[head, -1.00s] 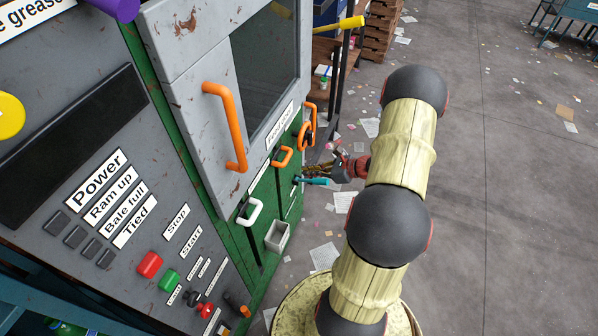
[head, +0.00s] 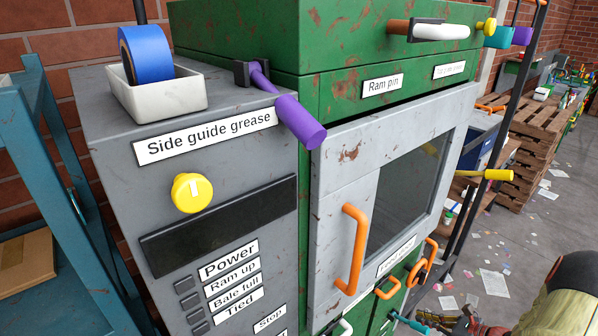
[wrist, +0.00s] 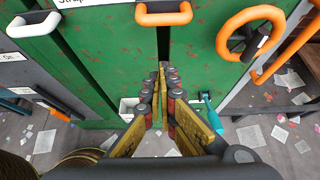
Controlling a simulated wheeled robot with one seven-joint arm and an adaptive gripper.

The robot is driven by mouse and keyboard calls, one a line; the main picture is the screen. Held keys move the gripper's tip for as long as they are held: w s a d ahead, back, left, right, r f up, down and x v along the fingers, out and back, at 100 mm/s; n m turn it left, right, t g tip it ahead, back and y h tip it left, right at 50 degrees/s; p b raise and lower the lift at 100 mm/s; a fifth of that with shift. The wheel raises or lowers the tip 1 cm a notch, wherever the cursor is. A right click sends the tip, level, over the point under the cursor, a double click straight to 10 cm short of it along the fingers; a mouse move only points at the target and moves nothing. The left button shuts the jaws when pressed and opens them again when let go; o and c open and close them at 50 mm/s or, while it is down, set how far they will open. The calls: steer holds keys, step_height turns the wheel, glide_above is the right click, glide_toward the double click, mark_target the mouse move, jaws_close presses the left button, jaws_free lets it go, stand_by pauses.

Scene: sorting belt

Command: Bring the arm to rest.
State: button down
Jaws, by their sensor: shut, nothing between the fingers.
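My gripper (wrist: 162,72) is shut, with its long yellow-and-black fingers together at the tips and nothing between them. In the wrist view it points at the green lower front of the machine, in front of a dark vertical gap. Whether the tips touch the panel I cannot tell. In the head view my gripper shows partly at the bottom edge (head: 434,318), beside a teal handle (head: 410,323). My arm (head: 566,300) is cut off at the lower right corner.
Orange handles (wrist: 164,14), an orange ring wheel (wrist: 250,34) and a white handle (wrist: 33,23) stick out around my gripper. The machine's grey door (head: 345,180) has a tall orange handle (head: 354,250). Papers litter the floor (head: 480,262); pallets (head: 545,130) stand at the right.

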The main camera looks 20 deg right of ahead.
steer(key=s+a+r+n+g+y, duration=0.2)
steer(key=s+a+r+n+g, duration=0.2)
steer(key=s+a+n+g, duration=0.55)
steer(key=s+a+r+n+t+h+b, duration=0.1)
steer(key=a+r+n+t+h, duration=0.3)
steer(key=a+r+n, duration=1.8)
steer(key=s+a+r+h, duration=0.1)
steer(key=a+r+h, duration=0.1)
steer(key=r, duration=0.3)
steer(key=shift+a+r+h, duration=0.3)
steer(key=shift+a+r, duration=0.05)
steer(key=shift+a, duration=0.4)
steer(key=shift+t, duration=0.25)
